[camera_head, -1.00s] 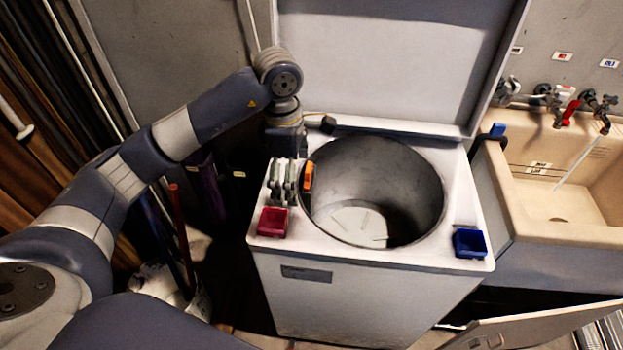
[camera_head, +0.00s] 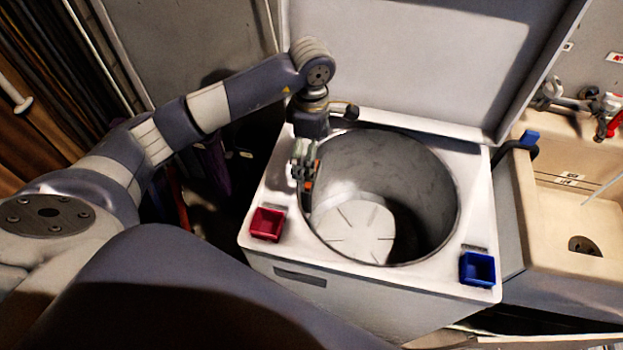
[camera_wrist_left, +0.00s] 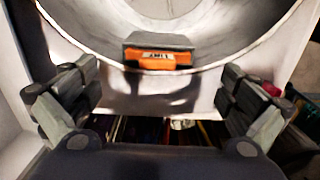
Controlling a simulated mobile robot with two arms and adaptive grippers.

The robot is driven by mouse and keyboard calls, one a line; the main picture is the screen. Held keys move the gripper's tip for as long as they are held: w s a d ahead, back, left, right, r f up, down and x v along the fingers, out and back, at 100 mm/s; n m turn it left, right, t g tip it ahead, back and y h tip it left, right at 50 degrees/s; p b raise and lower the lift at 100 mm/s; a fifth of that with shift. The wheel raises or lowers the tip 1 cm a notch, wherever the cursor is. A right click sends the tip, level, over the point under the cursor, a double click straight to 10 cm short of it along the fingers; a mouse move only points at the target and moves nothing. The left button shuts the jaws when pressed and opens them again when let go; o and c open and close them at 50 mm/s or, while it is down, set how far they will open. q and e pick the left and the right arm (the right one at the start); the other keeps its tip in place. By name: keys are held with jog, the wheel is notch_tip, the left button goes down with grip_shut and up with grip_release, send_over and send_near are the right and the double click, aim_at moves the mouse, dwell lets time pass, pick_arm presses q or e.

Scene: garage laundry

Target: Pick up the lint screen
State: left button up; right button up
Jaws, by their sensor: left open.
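The lint screen (camera_head: 309,184) appears to be the small orange and dark grey piece at the left inner rim of the washer drum (camera_head: 430,190). In the left wrist view the lint screen (camera_wrist_left: 157,59) is upper middle, with a dark grey top and an orange front bearing a label. My left gripper (camera_head: 304,172) is at the drum's left rim, pointing down and partly covering the screen in the head view. In the left wrist view my left gripper (camera_wrist_left: 158,88) is open, its fingers apart on either side of the screen and not touching it. My right gripper is out of view.
The raised lid (camera_head: 410,70) stands behind the drum. A beige sink (camera_head: 585,205) is to the right.

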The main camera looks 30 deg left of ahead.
pick_arm(q)
jog(key=shift+f, duration=0.35)
notch_tip(320, 180, down, 4)
jog(key=shift+w+r+p, duration=0.1)
jog(key=shift+r+p, duration=0.1)
jog(key=shift+p, duration=0.85)
jog(key=shift+f, duration=0.55)
jog(key=c, duration=0.8)
jog(key=shift+s, duration=0.2)
jog(key=c, duration=1.3)
jog(key=shift+f, duration=0.1)
jog(key=shift+c, duration=0.3)
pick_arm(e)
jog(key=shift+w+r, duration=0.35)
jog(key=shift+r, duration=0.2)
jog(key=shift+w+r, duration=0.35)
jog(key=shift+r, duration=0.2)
